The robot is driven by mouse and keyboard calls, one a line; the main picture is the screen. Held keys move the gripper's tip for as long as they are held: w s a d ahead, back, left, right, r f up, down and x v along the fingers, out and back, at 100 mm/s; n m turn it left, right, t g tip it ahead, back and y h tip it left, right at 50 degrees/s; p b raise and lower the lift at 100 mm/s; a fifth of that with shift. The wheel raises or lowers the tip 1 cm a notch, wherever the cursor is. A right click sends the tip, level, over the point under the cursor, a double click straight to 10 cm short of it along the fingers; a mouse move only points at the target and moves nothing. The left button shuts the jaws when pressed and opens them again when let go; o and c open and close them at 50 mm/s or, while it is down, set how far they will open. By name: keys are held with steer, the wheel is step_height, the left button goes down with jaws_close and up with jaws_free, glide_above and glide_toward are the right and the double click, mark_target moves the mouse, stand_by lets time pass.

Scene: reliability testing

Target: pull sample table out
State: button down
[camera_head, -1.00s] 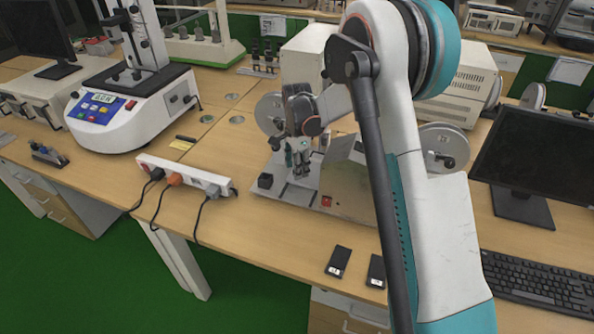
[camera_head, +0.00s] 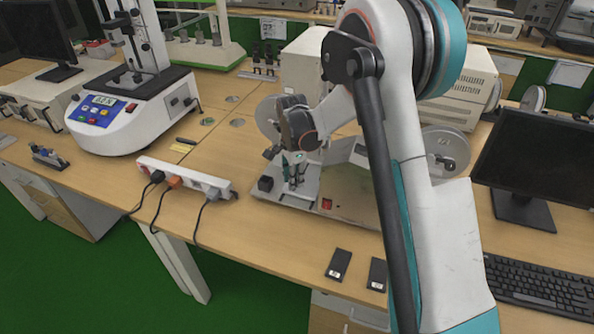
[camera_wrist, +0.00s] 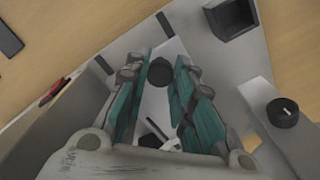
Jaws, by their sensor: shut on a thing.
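The testing device with the sample table (camera_head: 304,190) stands on the wooden bench in the middle of the head view. My gripper (camera_head: 293,180) points down at the table's plate, left of the device's housing. In the wrist view my gripper (camera_wrist: 160,78) has its teal-padded fingers closed around a round black knob (camera_wrist: 160,71). A light strip of the sample table (camera_wrist: 154,103) shows between the fingers. The gripper hides part of the table in the head view.
A small black open box (camera_head: 265,183) sits on the device base, left of my gripper. A white power strip (camera_head: 187,178) with plugs lies further left. Two small black devices (camera_head: 339,264) lie near the front edge. The bench front between is clear.

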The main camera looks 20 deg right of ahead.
steer(key=s+a, duration=0.4)
steer(key=s, duration=0.1)
steer(key=shift+s, duration=0.3)
steer(key=shift+a, duration=0.1)
steer(key=c, duration=1.3)
jaws_free()
step_height(320, 180, up, 12)
